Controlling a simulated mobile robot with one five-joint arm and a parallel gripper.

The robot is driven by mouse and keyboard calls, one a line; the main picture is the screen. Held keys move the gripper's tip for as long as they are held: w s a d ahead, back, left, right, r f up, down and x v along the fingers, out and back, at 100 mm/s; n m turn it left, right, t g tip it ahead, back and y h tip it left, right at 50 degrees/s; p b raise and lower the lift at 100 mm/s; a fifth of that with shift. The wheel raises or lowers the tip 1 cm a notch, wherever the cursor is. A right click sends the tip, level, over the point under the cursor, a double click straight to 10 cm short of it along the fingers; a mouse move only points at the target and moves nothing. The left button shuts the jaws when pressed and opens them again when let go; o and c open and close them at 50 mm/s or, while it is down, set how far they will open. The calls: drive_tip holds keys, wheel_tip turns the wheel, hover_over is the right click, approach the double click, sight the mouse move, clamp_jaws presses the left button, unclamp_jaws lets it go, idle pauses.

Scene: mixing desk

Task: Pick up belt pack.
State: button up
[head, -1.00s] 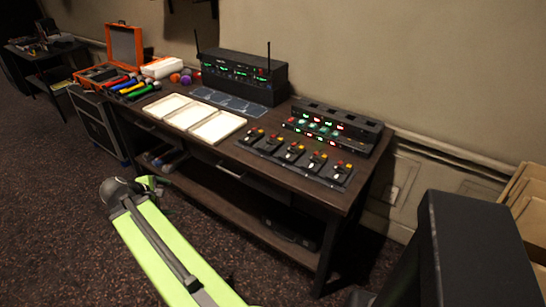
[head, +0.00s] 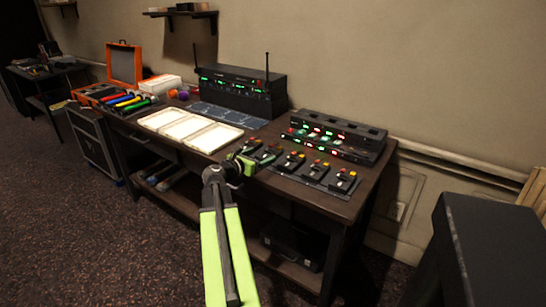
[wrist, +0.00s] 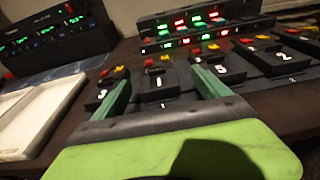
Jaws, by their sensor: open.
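Several black belt packs with red and yellow knobs stand in a row on a dark mat along the desk's front, such as one in the head view (head: 343,181). In the wrist view one marked 1 (wrist: 159,86) is seen between the green fingers of my open gripper (wrist: 161,79). Another marked 3 (wrist: 105,90) is just left of the left finger, and one (wrist: 228,68) is beyond the right finger. In the head view my gripper (head: 243,163) is at the desk's front edge and partly hides the left packs. Contact with any pack cannot be told.
A charger rack with lit displays (head: 335,137) stands behind the packs. White trays (head: 190,130) lie to their left, with an antenna receiver (head: 238,90) behind. A black box-like object (head: 490,245) stands at the front right.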

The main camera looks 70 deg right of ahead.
sight(268, 153)
drive_tip(key=shift+x, duration=1.2)
drive_tip(key=x, duration=0.1)
drive_tip(key=b+x, duration=0.1)
drive_tip(key=x, duration=0.3)
drive_tip(key=shift+w+d+f+b, duration=0.15)
drive_tip(key=shift+w+f+b, duration=0.1)
drive_tip(key=shift+b, duration=0.1)
drive_tip(key=c, duration=1.6)
drive_tip(key=shift+r, duration=0.15)
wheel_tip(268, 153, up, 22)
drive_tip(key=p, duration=2.2)
